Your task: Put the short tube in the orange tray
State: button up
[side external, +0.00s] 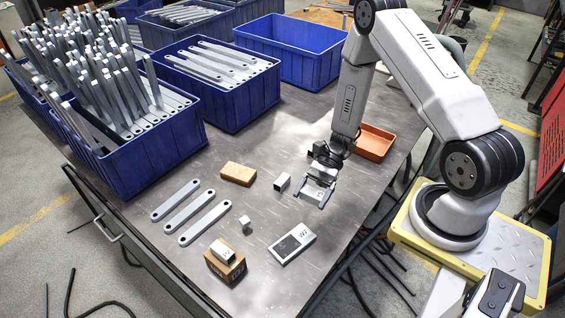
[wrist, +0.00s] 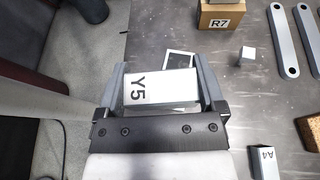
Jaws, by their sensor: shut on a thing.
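My gripper (side external: 317,192) is shut on a grey metal piece marked Y5 (wrist: 162,88), which lies crosswise between the two fingers in the wrist view. In the side view the fingers are over the bare table, left of and nearer the camera than the orange tray (side external: 373,145). The tray stands partly behind my arm, and its visible inside looks empty. A short square tube (side external: 282,182) lies left of my gripper; it shows the mark A4 in the wrist view (wrist: 265,160). I cannot tell for sure which piece is the short tube.
A labelled flat plate (side external: 292,243), a small cube (side external: 245,222), a brown block (side external: 238,173) and several flat bars (side external: 187,207) lie on the table. A cardboard box (side external: 225,268) bears a metal piece. Blue bins (side external: 245,97) with brackets fill the back left.

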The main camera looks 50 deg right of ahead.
jog(key=s+d+f+n+g+h, duration=0.1)
jog(key=s+d+n+g+h, duration=1.1)
jog(key=d+n, duration=0.35)
jog(key=w+d+r+n+t+h, duration=0.2)
jog(key=w+d+n+t+h, duration=0.2)
jog(key=d, duration=0.5)
jog(key=w+d+r+n+t+h, duration=0.1)
jog(key=w+d+n+t+h, duration=0.3)
jog(key=w+d+n+h, duration=0.4)
jog(key=shift+w+d+r+n+h, duration=0.2)
jog(key=shift+d+r+n+h, duration=0.2)
jog(key=shift+d+n+h, duration=0.9)
jog(key=shift+w+a+f+n+y, duration=0.1)
jog(key=shift+a+n+y, duration=0.1)
jog(key=shift+n+y, duration=0.1)
jog(key=w+d+f, duration=0.8)
jog(key=w+f, duration=0.1)
jog(key=shift+w+d, duration=0.35)
jog(key=shift+w, duration=0.05)
jog(key=shift+f, duration=0.15)
